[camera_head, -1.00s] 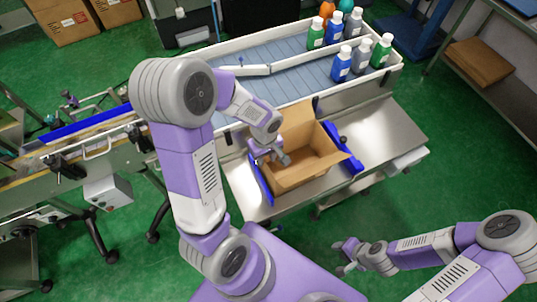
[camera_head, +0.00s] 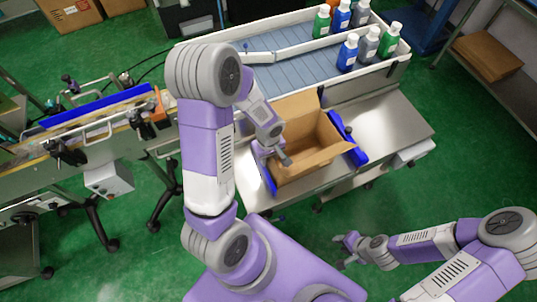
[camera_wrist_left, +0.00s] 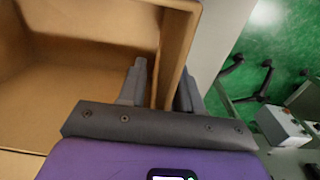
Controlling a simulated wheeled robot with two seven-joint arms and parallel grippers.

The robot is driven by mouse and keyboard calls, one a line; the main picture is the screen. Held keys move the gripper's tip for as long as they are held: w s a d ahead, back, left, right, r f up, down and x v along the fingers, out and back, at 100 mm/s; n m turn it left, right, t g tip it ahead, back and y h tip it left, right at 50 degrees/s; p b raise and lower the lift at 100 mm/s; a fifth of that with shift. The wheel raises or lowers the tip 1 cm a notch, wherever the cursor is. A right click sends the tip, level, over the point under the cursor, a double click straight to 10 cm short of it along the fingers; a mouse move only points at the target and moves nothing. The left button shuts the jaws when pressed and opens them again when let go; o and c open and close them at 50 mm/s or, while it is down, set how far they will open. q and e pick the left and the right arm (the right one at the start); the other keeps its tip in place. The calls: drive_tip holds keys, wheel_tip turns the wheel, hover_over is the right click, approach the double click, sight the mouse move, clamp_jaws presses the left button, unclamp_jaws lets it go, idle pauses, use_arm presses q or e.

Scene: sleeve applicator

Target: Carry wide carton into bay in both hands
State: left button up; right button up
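The open brown carton (camera_head: 311,150) sits on a steel table between blue guides, with its flaps spread; the inside I can see is empty. My left gripper (camera_head: 280,157) is at the carton's left side. In the left wrist view, its fingers (camera_wrist_left: 160,92) stand on either side of a carton wall (camera_wrist_left: 173,55), one inside and one outside, with a gap beside the inner finger. My right gripper (camera_head: 347,250) is open and empty, in front of the table and apart from the carton. I cannot tell which place is the bay.
A blue guide (camera_head: 358,152) stands right of the carton. Behind it, a conveyor (camera_head: 300,62) carries several capped bottles (camera_head: 368,44) at its right end. Another conveyor machine (camera_head: 95,125) is at left. The steel table (camera_head: 392,125) has bare room at right.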

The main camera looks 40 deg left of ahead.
use_arm(q)
clamp_jaws()
drive_tip(key=shift+o, duration=0.5)
unclamp_jaws()
wheel_tip(320, 180, up, 8)
drive_tip(key=shift+f+p, duration=0.15)
drive_tip(key=shift+p, duration=0.95)
